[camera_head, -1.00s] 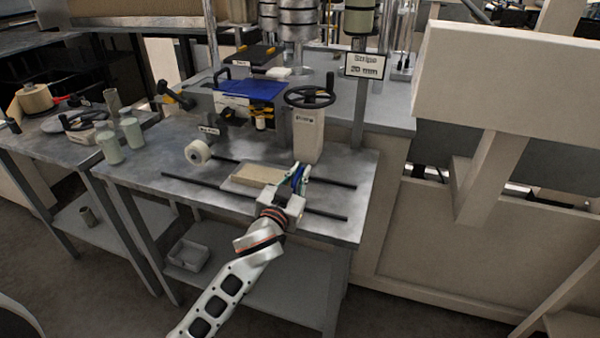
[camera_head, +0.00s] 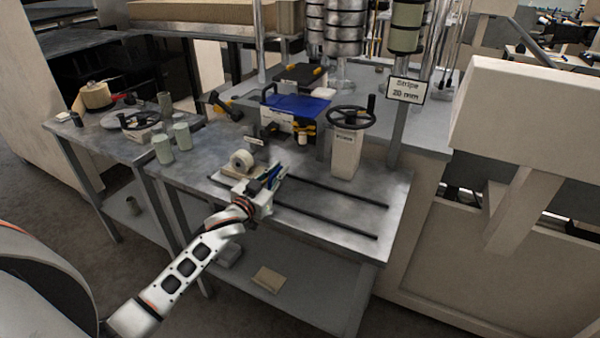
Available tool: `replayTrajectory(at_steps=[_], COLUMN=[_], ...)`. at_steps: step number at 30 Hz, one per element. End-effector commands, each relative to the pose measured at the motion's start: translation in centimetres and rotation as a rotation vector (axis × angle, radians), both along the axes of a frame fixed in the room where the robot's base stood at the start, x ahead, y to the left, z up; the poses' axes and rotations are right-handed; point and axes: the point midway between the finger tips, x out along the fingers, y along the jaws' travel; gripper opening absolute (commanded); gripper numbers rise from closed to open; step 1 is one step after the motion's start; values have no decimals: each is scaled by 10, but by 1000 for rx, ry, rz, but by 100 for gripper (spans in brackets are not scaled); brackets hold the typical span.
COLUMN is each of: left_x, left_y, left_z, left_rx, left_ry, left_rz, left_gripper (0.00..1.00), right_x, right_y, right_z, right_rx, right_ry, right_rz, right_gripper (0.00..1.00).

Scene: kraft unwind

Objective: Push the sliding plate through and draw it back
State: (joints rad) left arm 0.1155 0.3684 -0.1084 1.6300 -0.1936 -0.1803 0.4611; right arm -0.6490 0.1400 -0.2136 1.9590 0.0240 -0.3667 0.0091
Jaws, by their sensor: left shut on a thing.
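The sliding plate (camera_head: 233,172) is a pale flat plate at the left end of two dark parallel rails (camera_head: 335,191) on the metal bench. Most of it is hidden behind my gripper and the tape roll. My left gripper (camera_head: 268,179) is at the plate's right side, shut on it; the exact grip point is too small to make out. A white tape roll (camera_head: 242,160) stands at the plate's far side; I cannot tell whether they touch. My right gripper is not in view.
A post with a handwheel (camera_head: 350,118) stands behind the rails. A blue-topped box (camera_head: 296,108) is at the back. Green cylinders (camera_head: 163,149) stand on the left table. A beige flat piece (camera_head: 268,279) lies on the lower shelf. The rails are bare to the right.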

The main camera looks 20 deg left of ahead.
Motion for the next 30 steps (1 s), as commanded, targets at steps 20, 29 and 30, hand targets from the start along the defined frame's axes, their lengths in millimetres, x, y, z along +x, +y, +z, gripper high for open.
replayTrajectory(at_steps=[20, 29, 30], left_x=[2, 2, 2], left_y=[63, 63, 63], left_z=[0, 0, 0], left_rx=[2, 2, 2], left_ry=[-1, 0, 0], left_rz=[-1, -1, -1], left_gripper=[0, 26, 26], right_x=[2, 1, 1], right_y=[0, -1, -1], right_z=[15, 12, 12], right_rx=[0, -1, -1], right_ry=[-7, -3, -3], right_rz=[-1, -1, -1], right_gripper=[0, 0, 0])
